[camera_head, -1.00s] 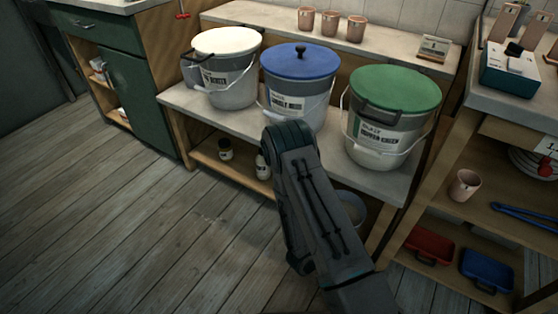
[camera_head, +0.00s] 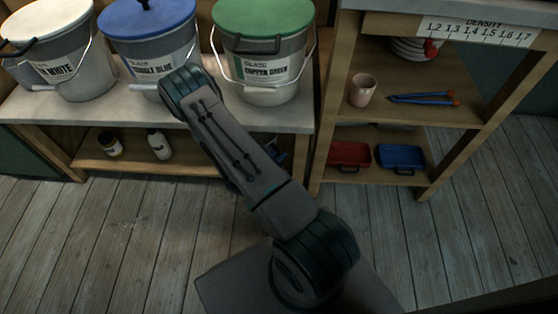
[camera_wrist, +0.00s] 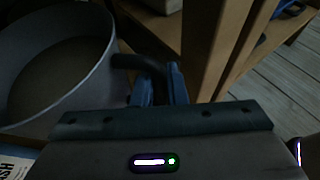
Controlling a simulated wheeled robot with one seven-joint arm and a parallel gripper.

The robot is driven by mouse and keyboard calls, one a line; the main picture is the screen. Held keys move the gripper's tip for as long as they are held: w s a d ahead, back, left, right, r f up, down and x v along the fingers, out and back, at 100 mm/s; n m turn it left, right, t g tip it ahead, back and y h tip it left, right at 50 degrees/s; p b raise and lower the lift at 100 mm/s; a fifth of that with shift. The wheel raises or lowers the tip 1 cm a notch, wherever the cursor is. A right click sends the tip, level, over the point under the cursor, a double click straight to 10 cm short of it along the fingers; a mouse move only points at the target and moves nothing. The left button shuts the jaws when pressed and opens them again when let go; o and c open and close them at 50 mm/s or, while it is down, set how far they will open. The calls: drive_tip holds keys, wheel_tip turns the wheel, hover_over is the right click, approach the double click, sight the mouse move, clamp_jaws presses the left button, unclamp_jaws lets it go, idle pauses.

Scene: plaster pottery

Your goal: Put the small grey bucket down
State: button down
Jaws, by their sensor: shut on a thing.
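The small grey bucket (camera_wrist: 92,85) fills the left of the wrist view, open at the top, its inside dim. Part of a white label shows at the lower left corner there. My gripper (camera_wrist: 161,82) has its blue fingers closed on a dark grip at the right side of the bucket's rim. In the head view my arm hides most of the gripper and the bucket, low by the right end of the bench's under-shelf. I cannot tell whether the bucket's base touches anything.
A wooden post (camera_wrist: 210,45) stands close to the right of my fingers. Lidded white (camera_head: 60,55), blue (camera_head: 150,45) and green (camera_head: 265,50) buckets stand on the bench above. Two jars are on the under-shelf (camera_head: 90,160). Red (camera_head: 349,155) and blue (camera_head: 400,157) trays sit right. The floor in front is clear.

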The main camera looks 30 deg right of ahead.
drive_tip(key=shift+w+d+f+b, duration=0.35)
drive_tip(key=shift+f+b, duration=0.1)
drive_tip(key=shift+f, duration=0.5)
drive_tip(key=shift+w+d+f+b, duration=0.3)
drive_tip(key=shift+d+f+b, duration=0.15)
drive_tip(key=shift+f, duration=0.5)
drive_tip(key=shift+w+d+f+b, duration=0.35)
drive_tip(key=shift+f+b, duration=0.15)
drive_tip(key=shift+f, duration=0.55)
drive_tip(key=c, duration=1.5)
unclamp_jaws()
drive_tip(key=shift+a, duration=0.1)
drive_tip(key=shift+o, duration=0.2)
drive_tip(key=p+v, duration=0.3)
drive_tip(key=v, duration=0.9)
drive_tip(key=shift+p, duration=0.4)
